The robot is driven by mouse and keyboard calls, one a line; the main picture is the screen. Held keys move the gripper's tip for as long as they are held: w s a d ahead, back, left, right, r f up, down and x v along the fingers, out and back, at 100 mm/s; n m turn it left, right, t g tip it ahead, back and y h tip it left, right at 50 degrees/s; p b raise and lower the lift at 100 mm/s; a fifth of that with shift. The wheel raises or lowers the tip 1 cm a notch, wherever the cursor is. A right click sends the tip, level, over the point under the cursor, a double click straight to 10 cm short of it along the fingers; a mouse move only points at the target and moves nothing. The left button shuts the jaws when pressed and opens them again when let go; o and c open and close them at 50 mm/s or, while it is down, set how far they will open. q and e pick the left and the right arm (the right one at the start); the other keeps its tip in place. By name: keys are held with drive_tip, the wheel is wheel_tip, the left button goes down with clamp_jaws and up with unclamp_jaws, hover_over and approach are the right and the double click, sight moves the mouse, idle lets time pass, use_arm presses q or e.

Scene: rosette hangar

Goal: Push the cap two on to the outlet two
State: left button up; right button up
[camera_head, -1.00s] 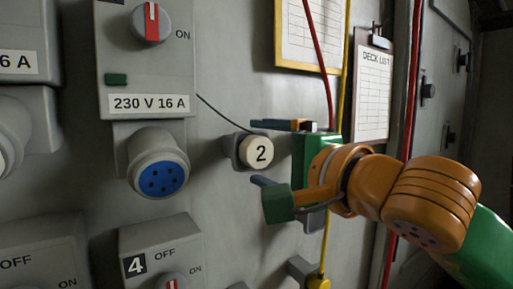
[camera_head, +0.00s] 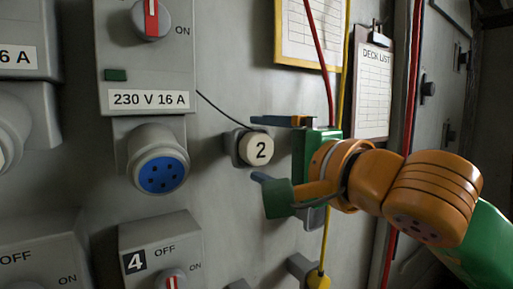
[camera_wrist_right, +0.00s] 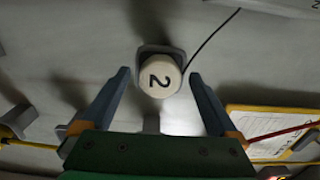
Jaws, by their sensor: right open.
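Cap two (camera_head: 260,149) is a cream round cap marked "2". It sits on a grey holder (camera_head: 236,148) on the wall, and a thin dark cord runs from it up to the unit at the left. Outlet two is the blue-faced round socket (camera_head: 163,174) under the "230 V 16 A" label; its face is uncovered. My right gripper (camera_head: 257,149) is open, with one finger above and one below the cap in the head view. In the right wrist view the cap (camera_wrist_right: 159,78) lies ahead, between the open fingers (camera_wrist_right: 161,82), apart from both. My left gripper is not in view.
A switch box marked "4" (camera_head: 158,245) stands below the outlet. Red and yellow cables (camera_head: 321,60) hang behind my right gripper. A clipboard (camera_head: 372,85) and a yellow-framed sheet (camera_head: 310,35) are on the wall. The wall between outlet and cap is clear except for the cord.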

idle(0.3)
clamp_jaws()
drive_tip(key=shift+f+b, duration=0.1)
drive_tip(key=shift+b, duration=0.3)
drive_tip(key=shift+s+d, duration=0.1)
drive_tip(key=shift+s, duration=0.05)
drive_tip(key=shift+b+v, duration=0.35)
drive_tip(key=shift+v, duration=0.7)
drive_tip(key=shift+s+d, duration=0.15)
drive_tip(key=shift+s, duration=0.05)
drive_tip(key=shift+b+v, duration=0.85)
drive_tip(key=shift+v, duration=0.7)
